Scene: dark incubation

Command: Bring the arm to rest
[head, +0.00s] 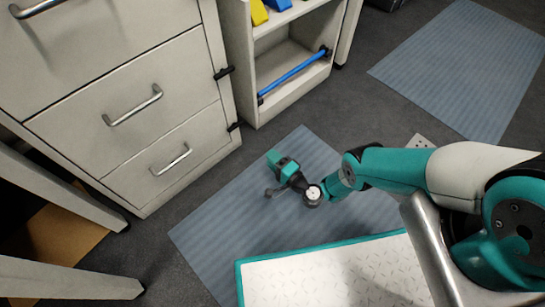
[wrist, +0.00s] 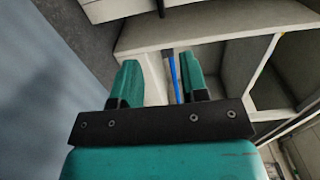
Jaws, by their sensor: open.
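My gripper (head: 273,172) hangs at the end of my teal and white arm, over the blue-grey floor mat in the head view. The arm reaches left from the right side of the picture and is bent, not folded in. In the wrist view my gripper (wrist: 160,82) shows two teal fingers standing apart with nothing between them. A blue bar of the open shelf unit shows beyond the gap between the fingers. No object is held.
A grey drawer cabinet (head: 120,92) stands at the left. The open shelf unit (head: 262,62) beside it has a blue bar (head: 292,76) across its lower compartment. The floor mat (head: 215,232) below the gripper is clear. Grey legs (head: 55,185) stand at lower left.

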